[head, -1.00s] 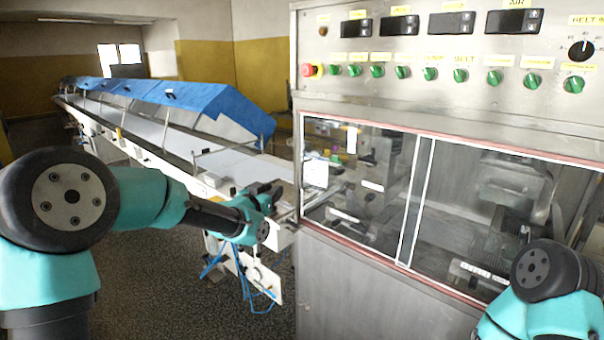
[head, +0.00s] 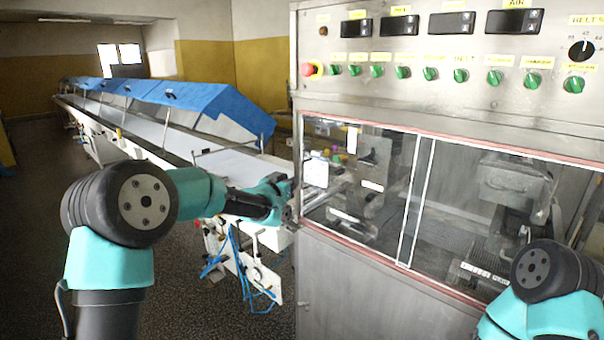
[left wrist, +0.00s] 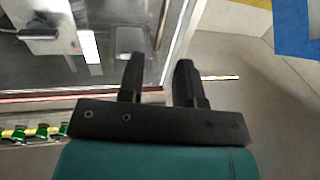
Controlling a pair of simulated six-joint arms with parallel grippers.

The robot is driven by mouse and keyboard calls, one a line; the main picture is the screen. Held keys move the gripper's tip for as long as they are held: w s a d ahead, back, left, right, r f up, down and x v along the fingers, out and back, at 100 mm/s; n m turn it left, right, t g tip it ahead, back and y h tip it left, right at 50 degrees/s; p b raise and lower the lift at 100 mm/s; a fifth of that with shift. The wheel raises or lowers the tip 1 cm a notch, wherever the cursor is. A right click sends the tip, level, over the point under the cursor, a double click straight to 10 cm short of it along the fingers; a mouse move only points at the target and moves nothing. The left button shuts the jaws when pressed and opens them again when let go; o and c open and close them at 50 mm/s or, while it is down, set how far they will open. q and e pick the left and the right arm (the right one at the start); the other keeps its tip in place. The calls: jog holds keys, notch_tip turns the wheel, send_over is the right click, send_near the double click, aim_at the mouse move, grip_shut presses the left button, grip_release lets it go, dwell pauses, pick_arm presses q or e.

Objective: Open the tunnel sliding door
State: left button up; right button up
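The tunnel sliding door (head: 416,190) is glazed, with clear panes and white upright frame strips near the middle of the steel cabinet's window. The left pane (head: 340,195) reaches to the window's left edge. It also shows in the left wrist view as a dark pane (left wrist: 60,60) left of the fingers. My left gripper (head: 287,200) is at the cabinet's left edge, beside the window. In the left wrist view its two black fingers (left wrist: 158,68) are apart with nothing seen between them, near the window's edge post. Contact cannot be told. My right gripper is out of view.
A control panel (head: 440,50) with green knobs and a red button (head: 308,69) is above the window. A long conveyor (head: 150,128) with blue covers (head: 205,105) runs back left. Machinery shows behind the glass. Floor below the left arm is open.

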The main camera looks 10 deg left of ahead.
pick_arm(q)
send_over(302, 186)
jog(key=shift+w, duration=0.2)
dwell(0.4)
grip_shut()
dwell(0.4)
